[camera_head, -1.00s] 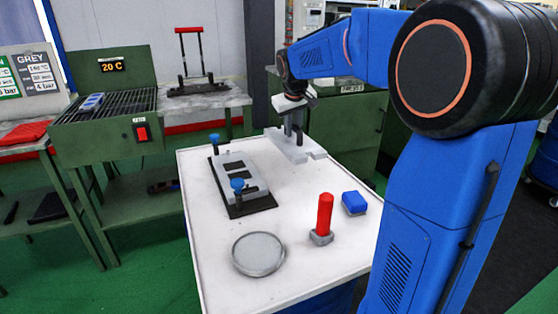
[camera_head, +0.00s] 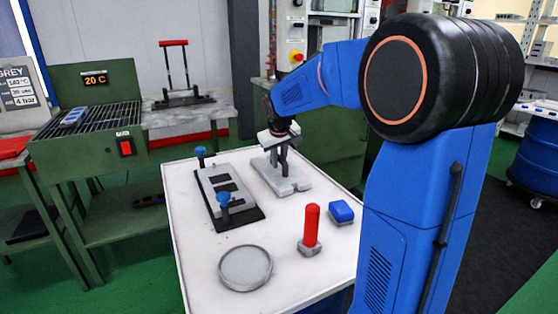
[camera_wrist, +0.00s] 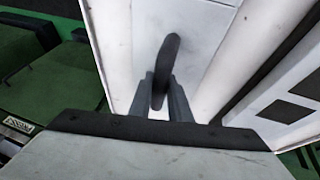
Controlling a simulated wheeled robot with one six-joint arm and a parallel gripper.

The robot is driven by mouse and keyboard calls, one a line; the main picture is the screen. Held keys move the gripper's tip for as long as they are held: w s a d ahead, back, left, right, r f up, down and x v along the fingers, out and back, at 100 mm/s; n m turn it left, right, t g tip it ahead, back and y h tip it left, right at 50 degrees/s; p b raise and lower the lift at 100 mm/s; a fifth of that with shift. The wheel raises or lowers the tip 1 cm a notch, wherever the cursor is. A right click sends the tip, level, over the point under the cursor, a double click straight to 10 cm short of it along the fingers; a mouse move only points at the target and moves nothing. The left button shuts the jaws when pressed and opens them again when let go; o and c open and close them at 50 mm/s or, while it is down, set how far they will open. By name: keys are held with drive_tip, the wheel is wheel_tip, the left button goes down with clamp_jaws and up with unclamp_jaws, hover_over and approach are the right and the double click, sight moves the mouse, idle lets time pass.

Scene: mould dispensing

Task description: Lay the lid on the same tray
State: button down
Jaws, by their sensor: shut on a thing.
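The lid (camera_head: 291,187) is a flat light-grey plate with notched edges and an upright handle. It is at the back right of the white table, right of the mould. My gripper (camera_head: 279,165) is above it, shut on its handle. In the wrist view the dark handle (camera_wrist: 166,62) is between my two fingers (camera_wrist: 160,95). I cannot tell whether the lid touches the table. The black tray (camera_head: 240,222) lies left of the lid. It bears a grey mould (camera_head: 210,185) with dark rectangular openings, also partly in the wrist view (camera_wrist: 255,85).
Blue-topped clamps (camera_head: 223,199) rise at two ends of the tray. A round grey dish (camera_head: 245,268), a red-handled tool (camera_head: 311,226) and a blue block (camera_head: 341,211) stand nearer on the table. A green grill bench (camera_head: 90,135) is at the left.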

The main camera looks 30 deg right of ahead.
drive_tip(key=c, duration=1.6)
unclamp_jaws()
drive_tip(key=shift+f, duration=0.1)
drive_tip(key=shift+c, duration=0.2)
drive_tip(key=v, duration=1.2)
